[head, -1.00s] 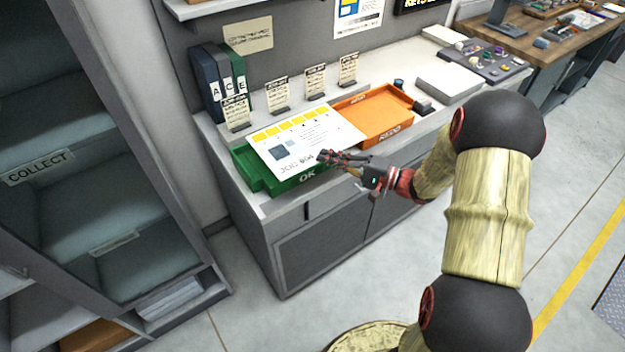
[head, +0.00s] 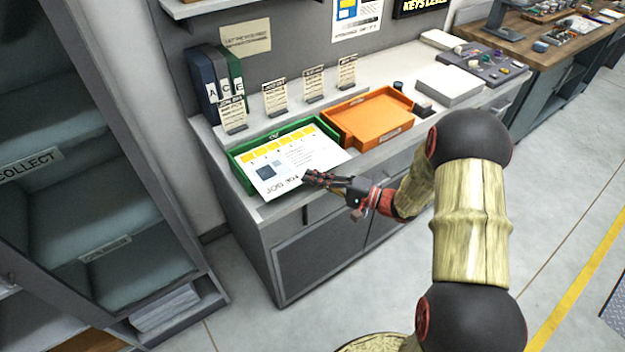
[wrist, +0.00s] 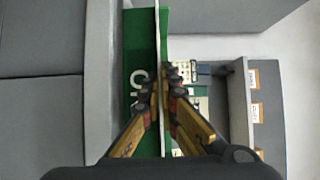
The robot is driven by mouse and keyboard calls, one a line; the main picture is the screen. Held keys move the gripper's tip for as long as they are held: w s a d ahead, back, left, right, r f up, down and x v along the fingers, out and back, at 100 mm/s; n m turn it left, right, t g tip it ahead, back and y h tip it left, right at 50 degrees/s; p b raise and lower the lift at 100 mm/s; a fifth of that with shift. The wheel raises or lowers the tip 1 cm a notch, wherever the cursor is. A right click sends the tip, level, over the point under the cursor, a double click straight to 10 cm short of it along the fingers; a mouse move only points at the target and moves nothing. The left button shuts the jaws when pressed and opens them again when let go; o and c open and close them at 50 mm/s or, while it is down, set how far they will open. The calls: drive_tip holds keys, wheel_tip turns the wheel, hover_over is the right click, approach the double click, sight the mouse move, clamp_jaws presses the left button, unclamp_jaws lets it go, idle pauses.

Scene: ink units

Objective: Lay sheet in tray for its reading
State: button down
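The white printed sheet (head: 292,160), with a row of yellow patches and a dark square, lies over the green OK tray (head: 242,181). Its near edge reaches past the tray's front wall. My gripper (head: 312,178) is at the sheet's near right edge, in front of the tray. In the wrist view my gripper (wrist: 160,85) has its fingertips together on the sheet's thin edge (wrist: 161,135), seen almost edge-on, beside the green tray wall (wrist: 138,60). Whether the sheet touches the tray floor is hidden.
An orange tray (head: 370,118) stands empty to the right of the green one. Small sign cards (head: 275,97) and binders (head: 212,80) stand behind the trays. A shelf rack labelled COLLECT (head: 60,180) is at left. A grey block (head: 450,85) and a control panel (head: 482,58) sit farther right.

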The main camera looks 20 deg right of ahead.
drive_tip(key=shift+f, duration=0.1)
drive_tip(key=c, duration=2.1)
unclamp_jaws()
drive_tip(key=shift+o, duration=0.3)
